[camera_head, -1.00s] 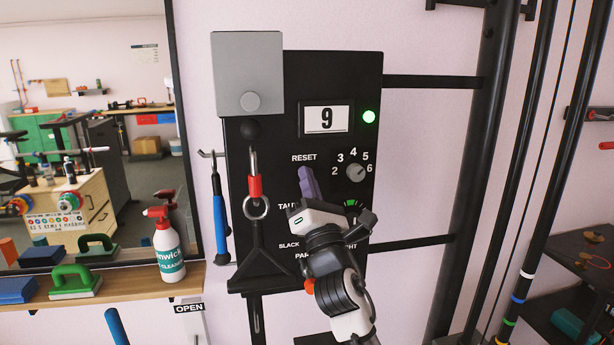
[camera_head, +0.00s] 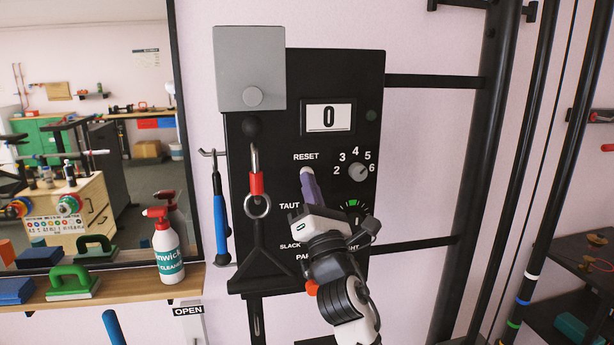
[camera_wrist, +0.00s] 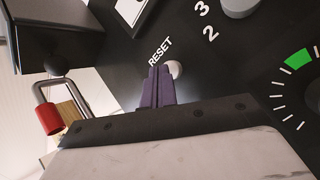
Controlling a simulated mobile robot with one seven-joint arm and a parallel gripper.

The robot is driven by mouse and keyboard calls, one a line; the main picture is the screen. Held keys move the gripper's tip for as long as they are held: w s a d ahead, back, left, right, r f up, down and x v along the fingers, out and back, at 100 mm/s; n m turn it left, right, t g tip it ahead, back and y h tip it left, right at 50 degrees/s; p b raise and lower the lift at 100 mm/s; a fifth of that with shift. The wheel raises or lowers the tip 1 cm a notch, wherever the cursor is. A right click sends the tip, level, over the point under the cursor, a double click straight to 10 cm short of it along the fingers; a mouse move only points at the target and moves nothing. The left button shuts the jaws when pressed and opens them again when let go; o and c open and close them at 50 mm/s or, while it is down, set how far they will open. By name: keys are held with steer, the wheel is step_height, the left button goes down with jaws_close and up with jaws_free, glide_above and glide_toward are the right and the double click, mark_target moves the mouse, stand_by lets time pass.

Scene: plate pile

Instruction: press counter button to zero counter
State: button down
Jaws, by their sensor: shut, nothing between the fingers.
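The black counter panel (camera_head: 340,90) hangs upright on the pink wall. Its counter window (camera_head: 328,117) reads 0, and the round lamp (camera_head: 371,115) at the window's right is dark. The reset button is a small pale round knob, seen in the wrist view (camera_wrist: 175,69) just below the RESET label. My gripper (camera_head: 307,172) is shut and empty, its purple fingers pointing up at the button. In the wrist view the fingertips (camera_wrist: 160,72) lie right beside the button and overlap its left edge. I cannot tell whether they touch it.
A carabiner with a red sleeve (camera_head: 256,184) and black strap hangs at left. A grey box (camera_head: 250,65) covers the panel's upper left corner. A spray bottle (camera_head: 167,250) stands on the shelf.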

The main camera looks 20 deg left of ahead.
steer(key=shift+s+d+f+b, duration=0.15)
steer(key=shift+d+f+b, duration=0.2)
steer(key=shift+d+f, duration=0.2)
steer(key=shift+s+d+r+b, duration=0.15)
steer(key=shift+s+d+b, duration=0.3)
steer(key=shift+s, duration=0.45)
steer(key=shift+s+d+r+b, duration=0.15)
steer(key=shift+s+d+b, duration=0.1)
steer(key=shift+s+d, duration=0.5)
steer(key=shift+s+a, duration=0.15)
steer(key=shift+s, duration=0.05)
